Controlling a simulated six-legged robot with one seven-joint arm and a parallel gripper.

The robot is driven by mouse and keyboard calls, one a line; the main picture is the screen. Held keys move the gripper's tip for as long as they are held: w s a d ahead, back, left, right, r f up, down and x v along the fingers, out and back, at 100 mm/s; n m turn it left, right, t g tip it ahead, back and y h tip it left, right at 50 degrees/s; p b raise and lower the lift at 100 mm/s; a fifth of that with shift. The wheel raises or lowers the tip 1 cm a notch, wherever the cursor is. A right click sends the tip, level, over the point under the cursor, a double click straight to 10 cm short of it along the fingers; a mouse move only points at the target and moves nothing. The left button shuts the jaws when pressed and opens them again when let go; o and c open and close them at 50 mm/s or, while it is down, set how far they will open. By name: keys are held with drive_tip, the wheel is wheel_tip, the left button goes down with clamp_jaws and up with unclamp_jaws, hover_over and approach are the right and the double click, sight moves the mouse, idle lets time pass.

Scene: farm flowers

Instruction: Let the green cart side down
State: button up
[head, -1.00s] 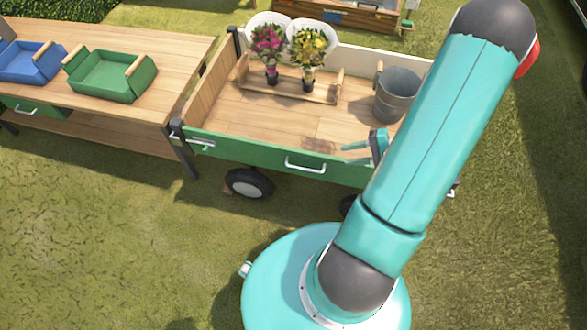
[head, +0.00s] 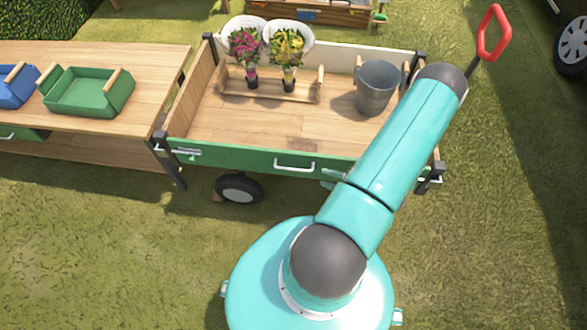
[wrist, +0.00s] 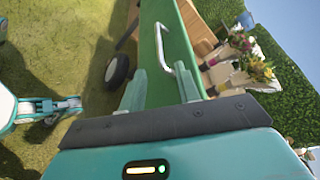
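The green cart side (head: 240,158) stands upright along the near edge of the wooden cart, with a pale handle (head: 295,163) at its middle. A latch (head: 187,152) shows at its left end. In the wrist view the green side (wrist: 150,35) and its silver handle (wrist: 178,52) lie just ahead of my gripper (wrist: 160,72). The two teal fingers are apart, with nothing clearly held between them. In the head view only a bit of my gripper (head: 333,179) shows, low by the side and right of the handle; my arm hides the rest.
The cart holds a wooden rack (head: 270,88) with pink and yellow flowers and a grey bucket (head: 377,88). A wooden table (head: 100,130) with a green tray (head: 88,92) and a blue tray (head: 15,88) stands at the left. Grass lies clear in front.

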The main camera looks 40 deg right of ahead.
sight(297, 169)
drive_tip(key=x, duration=1.2)
drive_tip(key=shift+c, duration=0.2)
clamp_jaws()
